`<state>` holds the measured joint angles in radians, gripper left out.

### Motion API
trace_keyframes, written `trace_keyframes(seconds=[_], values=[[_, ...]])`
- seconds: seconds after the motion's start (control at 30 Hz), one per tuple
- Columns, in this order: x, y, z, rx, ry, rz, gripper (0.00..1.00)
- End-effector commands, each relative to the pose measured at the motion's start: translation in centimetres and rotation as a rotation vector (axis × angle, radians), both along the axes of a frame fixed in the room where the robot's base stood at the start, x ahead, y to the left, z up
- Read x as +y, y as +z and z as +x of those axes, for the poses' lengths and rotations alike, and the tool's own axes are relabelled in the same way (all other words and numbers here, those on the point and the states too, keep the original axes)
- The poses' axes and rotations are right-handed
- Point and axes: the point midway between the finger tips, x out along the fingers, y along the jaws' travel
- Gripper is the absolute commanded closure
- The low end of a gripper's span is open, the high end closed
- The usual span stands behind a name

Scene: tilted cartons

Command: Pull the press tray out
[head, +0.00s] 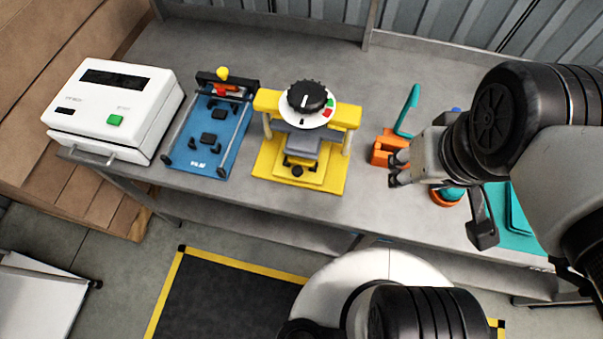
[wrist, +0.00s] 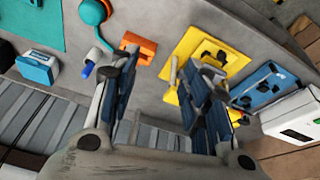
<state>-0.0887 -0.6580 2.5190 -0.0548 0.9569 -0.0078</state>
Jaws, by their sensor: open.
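The yellow press (head: 345,115) stands on the grey bench, with a black dial on a white disc on top. Its yellow tray (head: 312,177) lies low at the front, with a black knob (head: 297,171) on it. How far the tray sits inside the press is hard to tell. My gripper (head: 397,171) is open and empty, to the right of the press and apart from it, in front of an orange block. In the wrist view my gripper (wrist: 165,80) shows two spread fingers, and the yellow press base (wrist: 200,40) is partly hidden behind the right finger.
A blue fixture (head: 225,135) and a white machine (head: 112,108) stand left of the press. The orange block (head: 382,147) with a teal lever (head: 408,108) is close behind my gripper. A teal mat (head: 497,205) lies at the right. Bare bench lies between press and orange block.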

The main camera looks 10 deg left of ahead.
Motion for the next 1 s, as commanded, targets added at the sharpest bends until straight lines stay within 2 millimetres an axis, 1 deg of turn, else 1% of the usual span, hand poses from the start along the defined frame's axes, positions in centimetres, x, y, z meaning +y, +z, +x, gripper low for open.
trace_keyframes(seconds=[0.27, 0.37, 0.47, 0.57, 0.6, 0.77, 0.8, 0.87, 0.9, 0.97, 1.0], values=[[2.3, -1.4, 1.3, 0.159, 0.248, -0.143, 0.57], [3.7, -2.2, 1.9, 0.228, 0.376, -0.225, 0.57], [5.7, -3.3, 2.7, 0.308, 0.547, -0.343, 0.57], [8.2, -4.8, 3.2, 0.385, 0.742, -0.492, 0.57], [9.4, -5.4, 3.5, 0.409, 0.82, -0.555, 0.57], [14.1, -8.3, 3.5, 0.487, 1.13, -0.829, 0.57], [15.4, -9.1, 3.3, 0.498, 1.205, -0.901, 0.57], [17.4, -10.4, 2.8, 0.509, 1.318, -1.017, 0.57], [18.7, -11.4, 2.3, 0.513, 1.39, -1.097, 0.57], [20.7, -12.9, 1.3, 0.511, 1.498, -1.22, 0.57], [21.9, -13.9, 0.5, 0.505, 1.564, -1.304, 0.57]])
